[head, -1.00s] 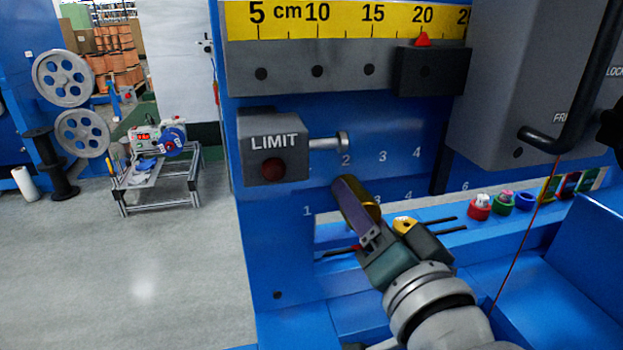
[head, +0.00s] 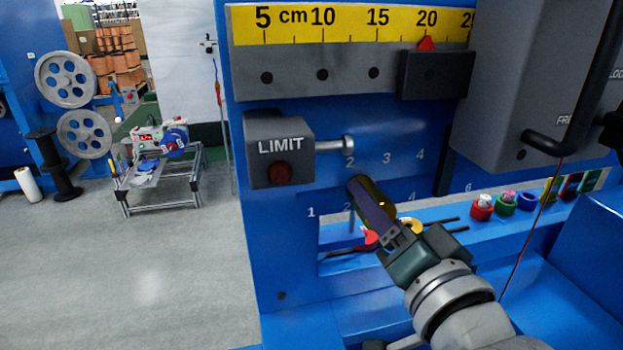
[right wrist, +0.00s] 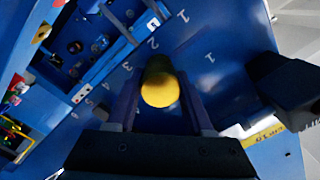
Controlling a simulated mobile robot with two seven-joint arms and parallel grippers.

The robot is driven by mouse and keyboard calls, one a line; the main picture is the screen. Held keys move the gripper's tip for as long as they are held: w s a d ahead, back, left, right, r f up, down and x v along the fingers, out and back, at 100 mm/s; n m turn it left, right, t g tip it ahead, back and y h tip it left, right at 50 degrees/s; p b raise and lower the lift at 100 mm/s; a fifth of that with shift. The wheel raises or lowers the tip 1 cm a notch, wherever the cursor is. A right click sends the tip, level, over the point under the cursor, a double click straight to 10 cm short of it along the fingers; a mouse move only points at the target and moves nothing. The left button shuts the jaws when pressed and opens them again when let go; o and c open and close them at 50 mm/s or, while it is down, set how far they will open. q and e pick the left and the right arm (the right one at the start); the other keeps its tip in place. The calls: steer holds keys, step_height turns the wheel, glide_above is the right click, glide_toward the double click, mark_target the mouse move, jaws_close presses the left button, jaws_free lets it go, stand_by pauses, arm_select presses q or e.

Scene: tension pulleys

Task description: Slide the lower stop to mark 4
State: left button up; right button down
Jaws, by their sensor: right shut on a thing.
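The lower stop shows as a yellow round knob (right wrist: 158,90) in the right wrist view, between my two fingers. My right gripper (head: 371,197) is shut on it in front of the blue panel. In the head view the fingers hide most of the knob and cover the lower row between mark 2 (head: 348,207) and mark 4 (head: 411,197). Lower mark 1 (head: 311,212) is clear at the left and mark 4 shows just right of the fingers. The stop's exact place against the marks is hidden. My left gripper is not in view.
Above are the grey LIMIT block (head: 280,148) with its rod and the yellow cm scale (head: 350,22) with a red pointer near 20. Tools lie on the ledge below the gripper. A large grey housing (head: 505,85) with a black handle stands right.

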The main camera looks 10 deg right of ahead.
steer(key=d, duration=0.5)
steer(key=shift+d, duration=0.2)
steer(key=shift+c, duration=1.4)
jaws_free()
steer(key=s+p, duration=0.1)
steer(key=s, duration=0.8)
steer(key=shift+s+d, duration=0.2)
steer(key=shift+s, duration=0.2)
